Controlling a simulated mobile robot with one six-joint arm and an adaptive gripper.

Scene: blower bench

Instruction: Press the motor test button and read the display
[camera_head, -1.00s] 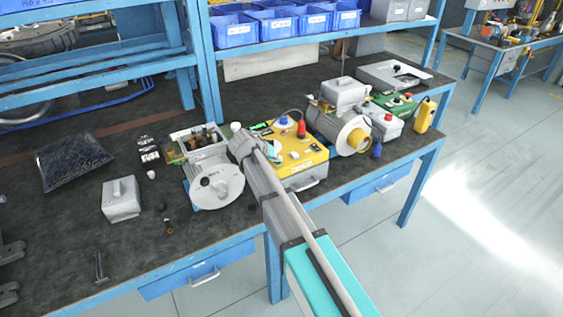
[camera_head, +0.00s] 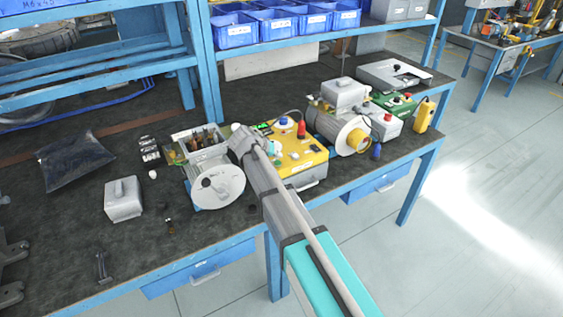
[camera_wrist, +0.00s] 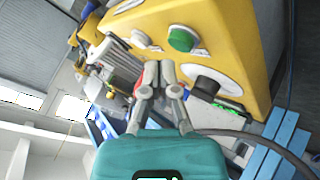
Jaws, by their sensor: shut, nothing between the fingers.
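The yellow test box (camera_head: 309,163) stands on the bench, partly behind my arm. In the wrist view its yellow panel (camera_wrist: 235,30) fills the top, with a round green button (camera_wrist: 183,39) and a white switch (camera_wrist: 143,41). A small lit green display (camera_wrist: 230,107) sits on the box beside a white-and-black round part (camera_wrist: 205,80). My gripper (camera_wrist: 160,66) is shut and empty, its fingertips below the green button in the picture and apparently apart from it.
A red plug-like part (camera_head: 301,129) stands at the box's back. A dark cable (camera_wrist: 250,137) curves near my gripper.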

